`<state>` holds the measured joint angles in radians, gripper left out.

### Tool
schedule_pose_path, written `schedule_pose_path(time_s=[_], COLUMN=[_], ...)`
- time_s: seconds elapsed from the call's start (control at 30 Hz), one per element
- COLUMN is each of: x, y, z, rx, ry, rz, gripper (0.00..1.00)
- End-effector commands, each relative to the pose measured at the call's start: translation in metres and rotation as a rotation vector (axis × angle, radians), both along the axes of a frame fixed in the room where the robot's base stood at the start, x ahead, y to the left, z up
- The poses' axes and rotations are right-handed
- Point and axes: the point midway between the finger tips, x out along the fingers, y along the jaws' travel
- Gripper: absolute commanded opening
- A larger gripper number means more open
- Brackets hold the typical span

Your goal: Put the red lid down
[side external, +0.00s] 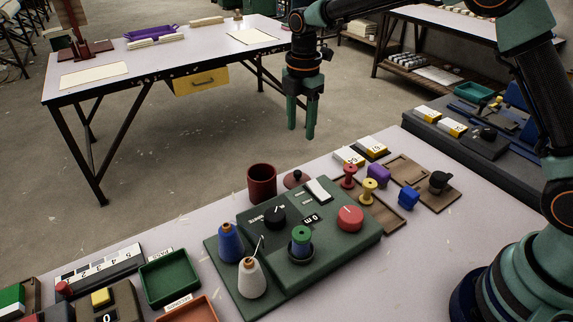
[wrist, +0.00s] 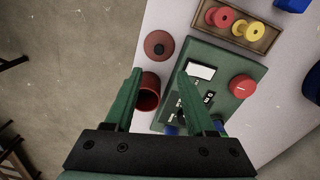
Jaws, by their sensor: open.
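The red lid (side external: 296,179) is a dark red disc with a small knob. It lies on the table behind the green control box and beside the red cup (side external: 262,183). In the wrist view the lid (wrist: 159,45) lies flat, ahead of my fingertips, apart from the cup (wrist: 149,92). My gripper (side external: 300,136) hangs in the air above and behind the table's far edge, pointing down. In the wrist view its two green fingers (wrist: 160,74) stand apart with nothing held between them. The cup's mouth is open and uncovered.
The green control box (side external: 325,225) with knobs, a red button and spools stands next to the cup. A wooden tray (side external: 385,217) with red and yellow spools lies to the right. Green bin (side external: 170,277) is at front left. Table (side external: 215,205) is bare left of the cup.

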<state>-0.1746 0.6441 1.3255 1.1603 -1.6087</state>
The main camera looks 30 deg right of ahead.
Motion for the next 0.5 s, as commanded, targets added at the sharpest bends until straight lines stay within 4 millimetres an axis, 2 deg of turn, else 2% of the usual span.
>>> schedule_pose_path(time_s=[0.17, 0.3, 0.5], x=[-0.021, -0.050, -0.098], y=[-0.017, -0.033, -0.053], z=[0.043, 0.076, 0.108], rx=[0.022, 0.058, 0.135], ry=[-0.070, -0.134, -0.218], rz=[-0.240, -0.502, -0.871], gripper=[0.55, 0.55, 0.55])
